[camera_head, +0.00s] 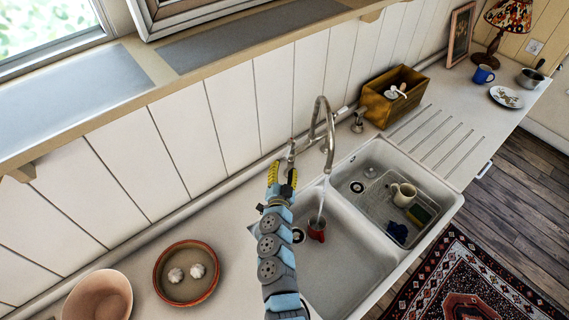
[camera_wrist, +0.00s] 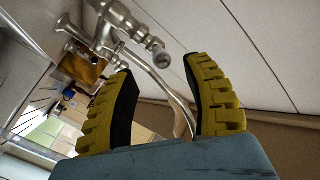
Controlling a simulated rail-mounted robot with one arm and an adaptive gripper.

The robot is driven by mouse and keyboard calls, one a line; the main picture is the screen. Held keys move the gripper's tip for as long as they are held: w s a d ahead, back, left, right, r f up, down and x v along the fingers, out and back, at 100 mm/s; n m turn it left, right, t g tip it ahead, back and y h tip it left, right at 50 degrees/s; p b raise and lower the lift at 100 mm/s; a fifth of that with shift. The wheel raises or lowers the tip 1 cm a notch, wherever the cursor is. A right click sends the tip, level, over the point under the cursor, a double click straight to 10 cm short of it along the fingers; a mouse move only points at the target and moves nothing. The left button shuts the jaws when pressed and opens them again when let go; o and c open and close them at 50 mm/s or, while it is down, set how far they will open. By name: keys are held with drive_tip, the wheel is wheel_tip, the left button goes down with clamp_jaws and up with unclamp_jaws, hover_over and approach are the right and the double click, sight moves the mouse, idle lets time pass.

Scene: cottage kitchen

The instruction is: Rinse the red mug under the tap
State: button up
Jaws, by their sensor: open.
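The red mug (camera_head: 316,232) stands in the left basin (camera_head: 352,262) of the double sink. A pale stream of water (camera_head: 321,205) runs from the spout of the metal tap (camera_head: 330,125) down to the mug. My gripper (camera_head: 283,174) is at the back edge of the left basin, just below the tap's lever side (camera_head: 291,150). In the wrist view my gripper (camera_wrist: 160,68) has its two yellow ridged fingers apart with nothing between them. The tap's metal body (camera_wrist: 128,22) shows beyond the fingertips. I cannot tell whether a finger touches it.
The right basin holds a wire rack with a cream mug (camera_head: 403,195), a sponge (camera_head: 419,214) and a dark blue cloth (camera_head: 397,232). A wooden box (camera_head: 372,103) stands behind. A terracotta dish (camera_head: 166,290) with garlic and a bowl (camera_head: 98,298) sit on the left counter.

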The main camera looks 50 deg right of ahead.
drive_tip(key=v, duration=0.6)
drive_tip(key=shift+s+a, duration=0.2)
drive_tip(key=shift+s, duration=0.05)
idle(0.3)
